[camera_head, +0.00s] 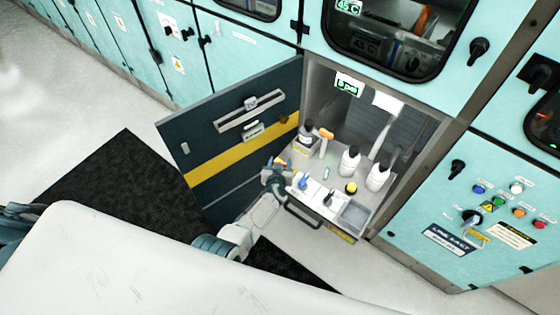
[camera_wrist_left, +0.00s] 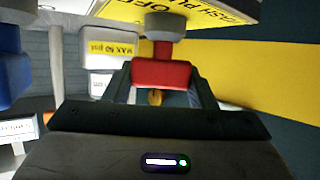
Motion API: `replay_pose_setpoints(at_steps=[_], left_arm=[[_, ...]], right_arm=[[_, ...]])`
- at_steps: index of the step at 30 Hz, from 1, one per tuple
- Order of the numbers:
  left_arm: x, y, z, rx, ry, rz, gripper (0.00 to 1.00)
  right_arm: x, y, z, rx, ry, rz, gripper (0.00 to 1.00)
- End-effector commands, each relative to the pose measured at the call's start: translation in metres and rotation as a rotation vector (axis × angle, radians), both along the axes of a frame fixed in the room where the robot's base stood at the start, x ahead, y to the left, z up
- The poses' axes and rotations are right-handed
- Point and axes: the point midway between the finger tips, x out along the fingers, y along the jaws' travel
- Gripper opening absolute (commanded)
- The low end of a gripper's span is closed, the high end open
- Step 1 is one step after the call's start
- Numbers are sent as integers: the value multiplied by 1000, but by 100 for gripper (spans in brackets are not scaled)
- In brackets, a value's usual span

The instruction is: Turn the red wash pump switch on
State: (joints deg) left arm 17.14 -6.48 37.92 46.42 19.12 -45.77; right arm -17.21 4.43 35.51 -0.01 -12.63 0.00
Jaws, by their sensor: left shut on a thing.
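The red wash pump switch (camera_wrist_left: 163,74) shows in the left wrist view as a red handle on a grey round stem. It sits below a yellow label (camera_wrist_left: 190,14) with upside-down lettering that includes "PUMP" and "OFF". My left gripper (camera_wrist_left: 163,92) is shut on the red handle, with a dark finger on each side. In the head view my left gripper (camera_head: 278,165) is at the left edge of the open compartment's pull-out shelf, near the door. There the gripper mostly hides the switch, and its exact angle cannot be told. My right gripper is not in view.
The dark door (camera_head: 240,130) with a yellow stripe stands open, close left of my gripper. The shelf holds white bottles (camera_head: 349,160), an orange-topped item (camera_head: 326,141), a blue item (camera_head: 303,182) and a grey tray (camera_head: 353,215). A control panel (camera_head: 470,215) is at right.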

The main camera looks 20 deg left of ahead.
Motion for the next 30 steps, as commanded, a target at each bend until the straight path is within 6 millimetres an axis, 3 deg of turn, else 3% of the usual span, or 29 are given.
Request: replay_pose_setpoints(at_steps=[13,30], left_arm=[[3,-1,0,-1,3,326,28],[2,0,-4,-2,-1,835,28]], right_arm=[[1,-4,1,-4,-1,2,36],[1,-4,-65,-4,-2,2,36]])
